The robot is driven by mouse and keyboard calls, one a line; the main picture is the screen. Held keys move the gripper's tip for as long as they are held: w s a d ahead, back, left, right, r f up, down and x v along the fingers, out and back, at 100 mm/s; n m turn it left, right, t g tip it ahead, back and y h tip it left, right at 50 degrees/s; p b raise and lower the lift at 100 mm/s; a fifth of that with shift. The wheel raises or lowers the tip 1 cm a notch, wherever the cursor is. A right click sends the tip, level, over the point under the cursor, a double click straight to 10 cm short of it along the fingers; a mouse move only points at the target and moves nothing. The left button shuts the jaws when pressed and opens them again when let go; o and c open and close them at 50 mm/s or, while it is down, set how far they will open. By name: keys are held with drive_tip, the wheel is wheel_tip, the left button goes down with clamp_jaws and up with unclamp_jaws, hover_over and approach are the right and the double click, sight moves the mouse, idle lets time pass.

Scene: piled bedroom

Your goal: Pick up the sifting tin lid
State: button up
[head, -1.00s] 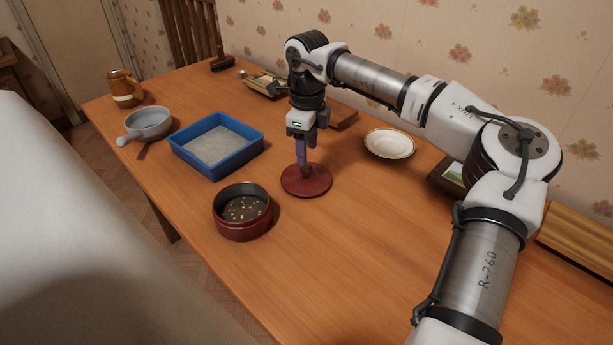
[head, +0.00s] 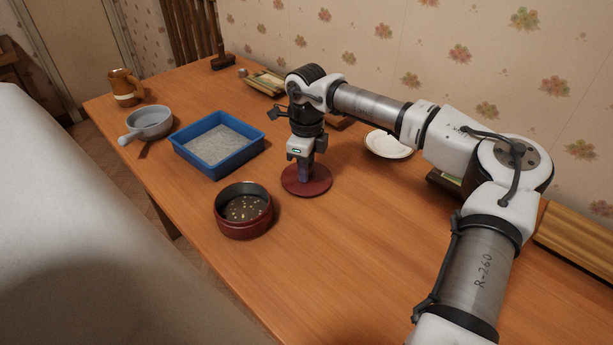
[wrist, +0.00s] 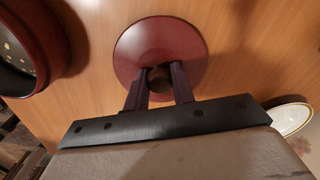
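The sifting tin lid (head: 318,188) is a round, dark red disc lying flat on the wooden table, with a brown knob in its middle. My gripper (head: 305,175) points straight down over it, its fingertips low at the lid. In the wrist view my gripper (wrist: 159,72) has one dark purple finger on each side of the knob (wrist: 158,85), and the lid (wrist: 188,45) spreads out beyond them. The fingers stand apart; whether they touch the knob I cannot tell. The open sifting tin (head: 243,224), dark red with light bits inside, stands left of the lid.
A blue tray (head: 185,159) of grey grainy material lies behind the tin. A grey pan (head: 150,121) and a brown mug (head: 124,88) stand farther left. A white plate (head: 392,150) lies right of my gripper, near the wall. The table front is clear.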

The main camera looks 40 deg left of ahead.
drive_tip(key=c, duration=0.3)
drive_tip(key=shift+r, duration=0.1)
drive_tip(key=shift+c, duration=0.2)
wheel_tip(320, 180, up, 20)
drive_tip(key=shift+b, duration=0.45)
